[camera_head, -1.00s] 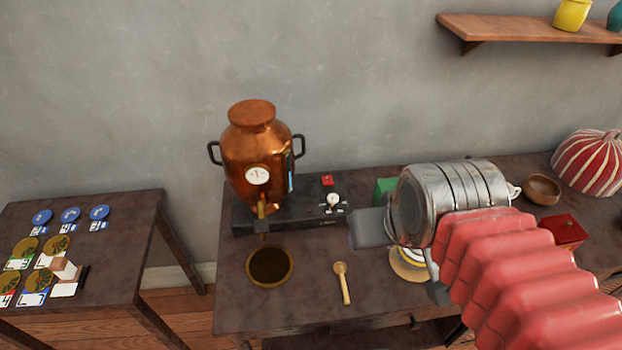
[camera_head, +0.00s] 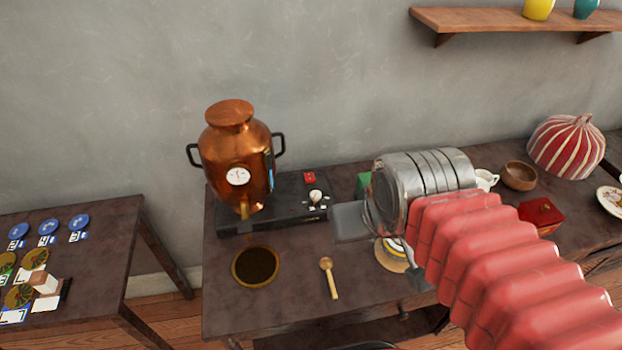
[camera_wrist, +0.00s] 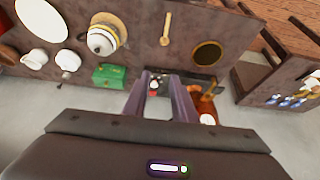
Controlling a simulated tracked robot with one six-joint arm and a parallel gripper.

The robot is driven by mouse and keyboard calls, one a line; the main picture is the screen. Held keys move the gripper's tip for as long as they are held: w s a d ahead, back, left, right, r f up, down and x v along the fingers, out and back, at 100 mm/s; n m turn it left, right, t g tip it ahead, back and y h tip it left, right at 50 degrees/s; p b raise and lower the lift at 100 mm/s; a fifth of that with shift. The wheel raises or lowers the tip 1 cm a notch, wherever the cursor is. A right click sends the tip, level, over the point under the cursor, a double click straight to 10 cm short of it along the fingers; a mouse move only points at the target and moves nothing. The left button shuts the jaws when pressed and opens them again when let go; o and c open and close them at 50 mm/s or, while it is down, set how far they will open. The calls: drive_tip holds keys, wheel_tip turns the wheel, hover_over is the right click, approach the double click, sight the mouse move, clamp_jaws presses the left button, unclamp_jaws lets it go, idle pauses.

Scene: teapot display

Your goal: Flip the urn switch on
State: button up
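The copper urn (camera_head: 237,160) with a white dial stands on a black base (camera_head: 262,213) at the table's back left. A small red switch (camera_head: 309,177) and a white knob (camera_head: 316,196) sit on the base, right of the urn. In the wrist view the urn (camera_wrist: 206,103) is beside the right finger, and a small red-and-white part (camera_wrist: 154,87) of the base shows between the fingers. My gripper (camera_wrist: 162,74) is open and empty, its fingers apart.
A wooden spoon (camera_head: 329,278) and a round dark dish (camera_head: 255,266) lie in front of the base. A green box (camera_wrist: 109,76) and a white teapot (camera_wrist: 102,40) stand nearby. A side table (camera_head: 110,235) with tokens is at left. A shelf (camera_head: 480,20) hangs at upper right.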

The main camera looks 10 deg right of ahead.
drive_tip(key=shift+w+f, duration=0.1)
drive_tip(key=shift+f, duration=0.4)
drive_tip(key=shift+c, duration=0.7)
drive_tip(key=f, duration=0.1)
drive_tip(key=f+g, duration=0.1)
drive_tip(key=f, duration=0.1)
drive_tip(key=w+f+g, duration=0.1)
drive_tip(key=shift+f, duration=0.3)
clamp_jaws()
drive_tip(key=w+f, duration=0.5)
drive_tip(key=f, duration=0.1)
drive_tip(key=w+f+t, duration=0.1)
drive_tip(key=w+f, duration=0.5)
drive_tip(key=w+f+t, duration=0.1)
drive_tip(key=w+f, duration=0.4)
drive_tip(key=f, duration=0.1)
drive_tip(key=shift+w+d, duration=0.1)
drive_tip(key=shift+w, duration=0.15)
drive_tip(key=w+t, duration=0.1)
drive_tip(key=w, duration=0.1)
drive_tip(key=w+t, duration=0.1)
drive_tip(key=w, duration=0.1)
drive_tip(key=w+t, duration=0.1)
drive_tip(key=w, duration=0.1)
drive_tip(key=shift+f, duration=0.3)
drive_tip(key=w+r+t, duration=0.5)
drive_tip(key=r, duration=0.2)
drive_tip(key=shift+w+r, duration=0.25)
drive_tip(key=shift+r, duration=0.05)
